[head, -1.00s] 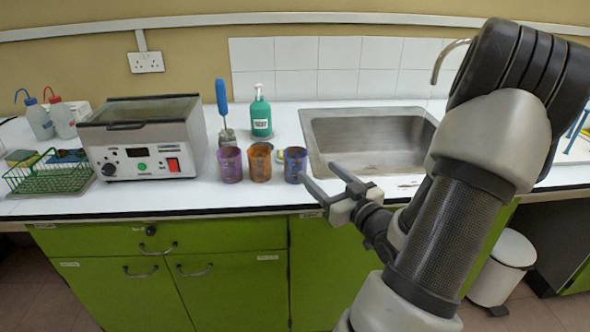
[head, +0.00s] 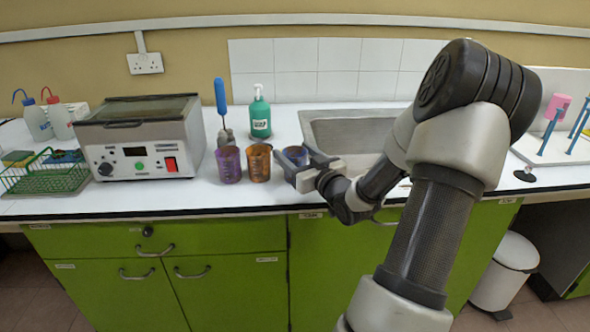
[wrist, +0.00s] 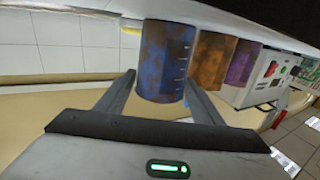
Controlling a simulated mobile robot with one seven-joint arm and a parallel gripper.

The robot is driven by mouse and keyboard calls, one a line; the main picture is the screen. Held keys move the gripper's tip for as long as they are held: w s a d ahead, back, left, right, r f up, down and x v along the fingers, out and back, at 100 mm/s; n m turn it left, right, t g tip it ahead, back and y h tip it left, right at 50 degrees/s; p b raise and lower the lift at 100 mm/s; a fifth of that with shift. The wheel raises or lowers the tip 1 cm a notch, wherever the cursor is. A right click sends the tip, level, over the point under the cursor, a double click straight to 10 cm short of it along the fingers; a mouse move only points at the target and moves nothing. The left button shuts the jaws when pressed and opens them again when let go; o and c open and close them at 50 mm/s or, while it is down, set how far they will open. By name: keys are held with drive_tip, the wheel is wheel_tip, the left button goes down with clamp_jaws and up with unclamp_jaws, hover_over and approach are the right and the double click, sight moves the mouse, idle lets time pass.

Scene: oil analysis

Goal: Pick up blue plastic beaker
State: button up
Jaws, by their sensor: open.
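The blue plastic beaker (wrist: 163,62) stands at the right end of a row of three beakers on the counter, stained brown inside. In the head view the blue beaker (head: 296,153) is mostly hidden behind my gripper. My gripper (head: 300,165) is open. In the wrist view my gripper (wrist: 160,85) has one finger on each side of the blue beaker's lower picture end, and I cannot tell whether either finger touches it.
An orange beaker (head: 259,163) stands close to the left of the blue one, then a purple beaker (head: 229,164). A sink (head: 350,125) lies behind and right. A green pump bottle (head: 260,115) and a grey heating bath (head: 140,140) stand further back and left.

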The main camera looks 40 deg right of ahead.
drive_tip(key=c, duration=0.8)
drive_tip(key=shift+o, duration=0.2)
